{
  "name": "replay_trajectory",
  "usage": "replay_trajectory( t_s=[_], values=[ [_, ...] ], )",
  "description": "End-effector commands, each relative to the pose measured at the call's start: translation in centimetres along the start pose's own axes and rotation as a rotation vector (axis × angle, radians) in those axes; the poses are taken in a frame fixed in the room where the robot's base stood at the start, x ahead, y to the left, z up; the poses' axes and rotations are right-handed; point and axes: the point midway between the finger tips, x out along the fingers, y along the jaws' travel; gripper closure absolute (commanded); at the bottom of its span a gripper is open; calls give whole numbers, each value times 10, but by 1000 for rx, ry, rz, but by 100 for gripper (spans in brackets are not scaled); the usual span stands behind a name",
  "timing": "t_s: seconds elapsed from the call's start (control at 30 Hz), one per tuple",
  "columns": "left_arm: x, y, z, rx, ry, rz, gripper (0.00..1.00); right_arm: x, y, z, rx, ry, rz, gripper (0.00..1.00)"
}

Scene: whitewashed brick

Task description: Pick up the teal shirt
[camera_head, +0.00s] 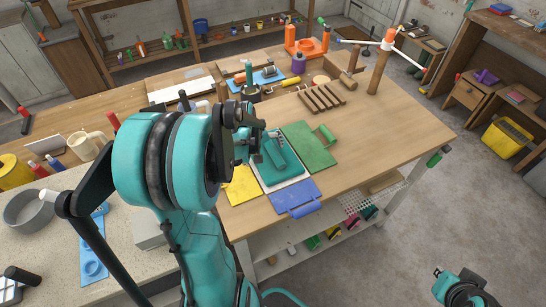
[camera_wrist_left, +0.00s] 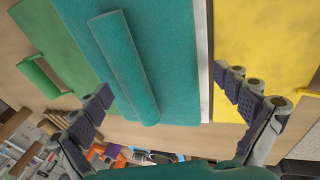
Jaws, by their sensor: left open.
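The teal shirt (camera_head: 283,172) lies flat on the wooden workbench, on a white-edged sheet, with a rolled teal part on top. In the left wrist view the teal shirt (camera_wrist_left: 178,40) fills the middle, its roll running lengthwise. My left gripper (camera_wrist_left: 169,84) is open, its fingers spread on either side of the roll and empty. Contact with the cloth cannot be told. In the head view my left arm hides much of this gripper. Part of my right gripper (camera_head: 440,272) shows at the lower right, away from the bench; its jaws are unclear.
A green piece (camera_head: 300,140) with a roll lies right of the shirt, a yellow piece (camera_head: 242,186) left, and a blue piece (camera_head: 290,194) at the front edge. A slatted wooden rack (camera_head: 322,97) stands behind. The bench's right part is clear.

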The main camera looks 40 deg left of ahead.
Motion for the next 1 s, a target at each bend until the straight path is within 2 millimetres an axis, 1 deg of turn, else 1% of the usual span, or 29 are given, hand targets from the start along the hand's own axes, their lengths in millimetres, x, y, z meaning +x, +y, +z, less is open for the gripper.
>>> replay_trajectory(
  t_s=[0.13, 0.17, 0.2, 0.27, 0.3, 0.4, 0.43, 0.47, 0.67, 0.77, 0.87, 1.0],
  values=[
    [-1, 0, 0, 0, 0, 0, 0, -1, 0, -1, 0, 0, 0, 100],
    [-1, 0, 0, 0, 0, 0, 5, -1, 0, -1, 0, 0, 0, 100],
    [-1, 0, 0, 0, 0, 0, 16, -1, 0, -1, 0, 0, 0, 100],
    [-1, 0, 0, 0, 0, 0, 32, -1, 0, -1, 0, 0, 0, 100],
    [-1, 0, 0, 0, 0, 0, 42, -1, 0, -1, 0, 0, 0, 100],
    [-1, 0, 0, 0, 0, -1, 66, -1, 0, -1, 0, 0, 0, 100],
    [-1, 0, 0, 0, 0, -1, 66, -1, 0, -1, 0, 0, 0, 100],
    [-1, 0, 0, 0, 0, -1, 72, -1, 0, -1, 0, 0, 0, 100],
    [-2, -1, 0, 0, 0, -2, 72, -1, 0, -1, 0, 0, 0, 100],
    [-5, 0, -1, 0, 0, -3, 73, -2, 0, -2, 0, 0, 0, 100],
    [-14, 3, -2, 0, 0, -2, 73, -6, 0, -4, 0, 0, 0, 100],
    [-36, 10, -5, 0, 0, -1, 73, -15, 0, -11, 0, 0, 0, 100]
  ],
)
